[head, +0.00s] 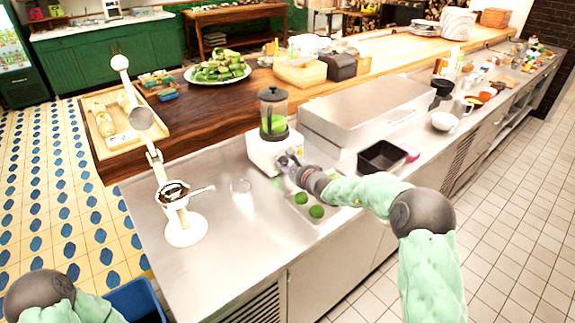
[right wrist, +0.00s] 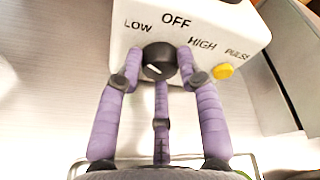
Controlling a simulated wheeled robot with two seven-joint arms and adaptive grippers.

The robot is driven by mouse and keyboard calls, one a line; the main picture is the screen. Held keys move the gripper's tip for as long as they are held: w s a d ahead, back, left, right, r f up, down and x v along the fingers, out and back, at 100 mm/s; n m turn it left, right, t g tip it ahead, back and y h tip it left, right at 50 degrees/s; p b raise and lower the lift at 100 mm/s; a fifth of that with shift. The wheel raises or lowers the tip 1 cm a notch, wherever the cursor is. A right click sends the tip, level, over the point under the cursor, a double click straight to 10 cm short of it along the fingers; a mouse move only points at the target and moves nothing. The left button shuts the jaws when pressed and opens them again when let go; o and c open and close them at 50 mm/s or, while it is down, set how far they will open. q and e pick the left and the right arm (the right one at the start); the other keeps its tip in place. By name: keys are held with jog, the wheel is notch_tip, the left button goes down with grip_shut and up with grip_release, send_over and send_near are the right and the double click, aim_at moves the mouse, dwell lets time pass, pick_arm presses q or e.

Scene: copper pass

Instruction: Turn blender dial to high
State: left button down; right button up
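The blender (head: 272,125) stands on the steel counter, with a white base, a clear jar with green contents and a dark lid. In the right wrist view its white front (right wrist: 190,30) reads LOW at left, OFF at top and HIGH at right. The black dial (right wrist: 159,62) has a short white mark on its lower left part. My right gripper (head: 290,163) is at the blender's front. Its purple fingers (right wrist: 160,66) close around the dial, one on each side and one below, their tips seemingly against it. My left gripper is out of view.
A yellow button (right wrist: 223,71) marked PULSE sits right of the dial. Limes (head: 316,211) lie on a small tray below my right wrist.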

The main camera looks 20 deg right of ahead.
jog(key=shift+d, duration=0.1)
jog(key=m+p, duration=0.1)
jog(key=p, duration=0.1)
jog(key=m+y+p, duration=0.1)
jog(key=m+p, duration=0.1)
jog(key=p, duration=0.1)
jog(key=shift+d+r+g, duration=0.15)
jog(key=shift+r+g, duration=0.05)
jog(key=shift+g, duration=0.1)
jog(key=shift+f+m+y+p, duration=0.1)
jog(key=shift+m+y+p, duration=0.3)
jog(key=shift+m+p, duration=0.55)
jog(key=shift+f+m+y+p, duration=0.15)
jog(key=shift+m+y+p, duration=0.15)
jog(key=shift+p, duration=0.45)
jog(key=shift+f, duration=0.1)
jog(key=o, duration=0.9)
jog(key=shift+o, duration=1.1)
jog(key=shift+w+d+f, duration=0.1)
jog(key=shift+d, duration=0.05)
